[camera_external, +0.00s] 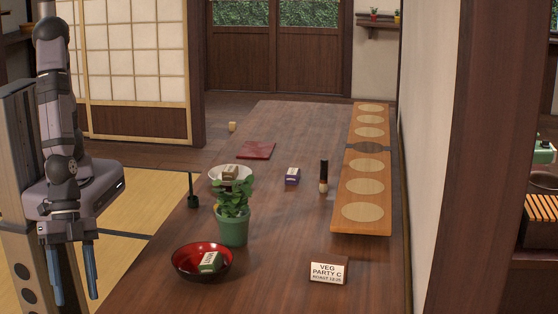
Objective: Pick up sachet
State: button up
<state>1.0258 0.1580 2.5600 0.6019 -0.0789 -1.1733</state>
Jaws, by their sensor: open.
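I cannot tell for sure which item is the sachet; several small packets are in view. A green-and-white packet (210,262) lies tilted in the black-and-red bowl (188,274) at the near left of the table. A brown-and-white packet (230,172) sits in the white bowl (245,182) behind the plant. A purple-and-white packet (292,176) stands on the bare tabletop at the middle. My gripper (74,290) hangs at the far left with its blue fingers pointing down, open and empty. It is left of the table and apart from all the packets.
A potted plant (232,226) stands between the two bowls and partly hides the white one. A dark bottle (323,177), a sign (328,271) and a red mat (256,150) are on the table (270,262). A long board (361,225) with round pads lies along the right.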

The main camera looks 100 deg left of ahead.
jog(key=w+a+r+n+t+y+p, duration=0.1)
jog(key=w+a+r+n+y+p, duration=0.1)
jog(key=w+a+r+p, duration=0.45)
jog(key=w+a+r+n+y+p, duration=0.1)
jog(key=w+a+r+y+p, duration=0.15)
jog(key=a+r+p, duration=0.7)
jog(key=s+a+r+n+g+p, duration=0.2)
jog(key=s+a+r+g+p, duration=0.15)
jog(key=a+r+p, duration=0.95)
jog(key=n+t+b, duration=0.2)
jog(key=t+b, duration=0.5)
jog(key=b, duration=0.7)
send_over(176, 257)
jog(key=f, duration=1.3)
jog(key=a+f, duration=0.1)
jog(key=f, duration=0.6)
jog(key=shift+s, duration=0.25)
jog(key=f+t+b, duration=0.2)
jog(key=f, duration=0.1)
jog(key=w+f+t+y+b, duration=0.1)
jog(key=b, duration=0.1)
jog(key=shift+d+f+t, duration=0.2)
jog(key=shift+d+t, duration=0.05)
jog(key=shift+d, duration=0.1)
jog(key=shift+s+f+m+t+b, duration=0.1)
jog(key=shift+f+m+t+b, duration=0.25)
jog(key=shift+t+b, duration=0.45)
jog(key=shift+s+d+r+m+t+b, duration=0.15)
jog(key=shift+r+m+t+b, duration=0.2)
jog(key=shift+t, duration=0.45)
